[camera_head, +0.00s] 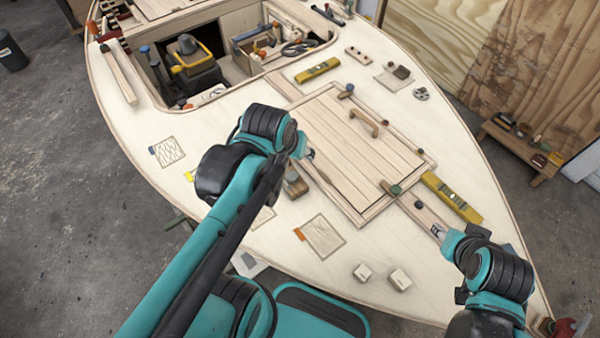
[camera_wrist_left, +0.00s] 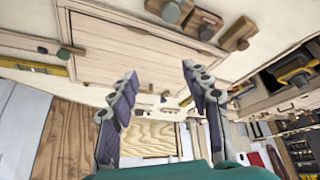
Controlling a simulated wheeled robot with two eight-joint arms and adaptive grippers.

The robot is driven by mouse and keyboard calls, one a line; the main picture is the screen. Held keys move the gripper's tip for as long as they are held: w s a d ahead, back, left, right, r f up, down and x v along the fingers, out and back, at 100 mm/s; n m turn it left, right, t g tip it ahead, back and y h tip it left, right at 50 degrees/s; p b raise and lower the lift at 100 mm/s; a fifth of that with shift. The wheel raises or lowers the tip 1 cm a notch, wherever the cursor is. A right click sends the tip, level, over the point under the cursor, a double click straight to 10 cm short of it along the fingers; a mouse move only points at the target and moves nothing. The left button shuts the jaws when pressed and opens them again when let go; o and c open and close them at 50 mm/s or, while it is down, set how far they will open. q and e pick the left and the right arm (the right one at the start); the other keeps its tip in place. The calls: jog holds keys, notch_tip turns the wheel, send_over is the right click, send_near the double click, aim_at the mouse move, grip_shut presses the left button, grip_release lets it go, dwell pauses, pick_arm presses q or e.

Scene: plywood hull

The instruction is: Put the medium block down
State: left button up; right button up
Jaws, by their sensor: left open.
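My left gripper (camera_wrist_left: 160,72) is open in the left wrist view, with nothing seen between its fingers. In the head view its arm covers most of it; a small part (camera_head: 308,154) shows beside the hatch's left edge. A brown wooden block (camera_head: 295,183) stands on the deck just below it. Two small pale blocks (camera_head: 363,272) (camera_head: 400,279) rest on the front deck. I cannot tell which block is the medium one. My right gripper (camera_head: 440,233) is low over the deck's right side, near a plank; its jaw opening is unclear.
A planked hatch (camera_head: 350,160) with a wooden handle (camera_head: 364,122) fills the middle deck. A yellow level (camera_head: 452,197) lies right of it, another (camera_head: 317,70) behind. A sketched pad (camera_head: 322,236) lies in front. The cockpit opening (camera_head: 215,65) holds tools.

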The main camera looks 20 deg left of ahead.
pick_arm(q)
jog(key=shift+m+t+h, duration=0.3)
jog(key=shift+m+t, duration=0.4)
jog(key=shift+m, duration=0.2)
jog(key=s+d, duration=0.1)
jog(key=s+d+f, duration=0.2)
jog(key=s, duration=0.1)
jog(key=shift+d+f, duration=0.1)
jog(key=shift+f, duration=0.15)
jog(key=shift+o, duration=0.5)
